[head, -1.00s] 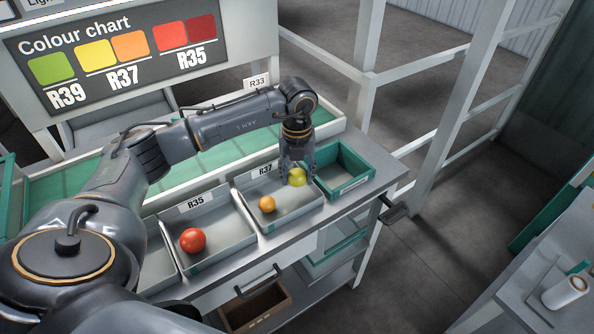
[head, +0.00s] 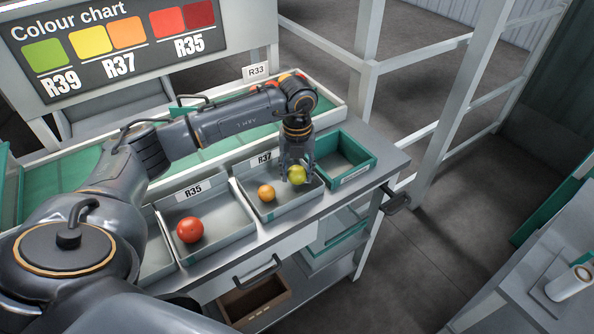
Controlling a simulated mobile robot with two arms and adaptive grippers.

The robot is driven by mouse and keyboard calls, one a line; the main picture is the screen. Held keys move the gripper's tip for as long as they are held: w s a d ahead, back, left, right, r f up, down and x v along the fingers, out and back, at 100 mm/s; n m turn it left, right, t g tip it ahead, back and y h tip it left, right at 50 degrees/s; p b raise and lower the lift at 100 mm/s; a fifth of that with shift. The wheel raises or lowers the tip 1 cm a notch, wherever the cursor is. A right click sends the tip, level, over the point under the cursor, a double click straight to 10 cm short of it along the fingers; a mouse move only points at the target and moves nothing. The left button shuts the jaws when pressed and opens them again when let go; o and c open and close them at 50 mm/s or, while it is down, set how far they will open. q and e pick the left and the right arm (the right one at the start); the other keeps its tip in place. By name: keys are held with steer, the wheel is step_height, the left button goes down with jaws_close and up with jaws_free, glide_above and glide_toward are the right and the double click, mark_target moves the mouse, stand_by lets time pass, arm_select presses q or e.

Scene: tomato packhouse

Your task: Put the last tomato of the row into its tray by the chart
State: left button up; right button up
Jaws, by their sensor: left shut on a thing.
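My left gripper (head: 298,174) is shut on a yellow-green tomato (head: 297,175) and holds it at the right end of the grey tray labelled R37 (head: 292,210). I cannot tell whether the tomato touches the tray floor. A small orange tomato (head: 267,193) lies in the same tray, to its left. The grey tray labelled R35 (head: 222,248) holds a red tomato (head: 190,230). The colour chart (head: 118,43) shows green over R39, yellow and orange over R37, and reds over R35. My right gripper is out of view.
An empty green crate (head: 357,177) stands just right of the R37 tray. Behind my arm is a green-bedded trough (head: 237,142) with a few red and orange tomatoes at its far end, by an R33 sign (head: 256,70). A brown box (head: 254,301) sits on the lower shelf.

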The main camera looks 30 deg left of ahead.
arm_select(q)
steer(key=shift+f+b, duration=0.4)
steer(key=shift+f, duration=0.2)
steer(key=o, duration=0.9)
steer(key=shift+c, duration=0.2)
steer(key=shift+c, duration=0.2)
steer(key=shift+c, duration=1.4)
steer(key=shift+r+p, duration=2.5)
steer(key=shift+r, duration=1.1)
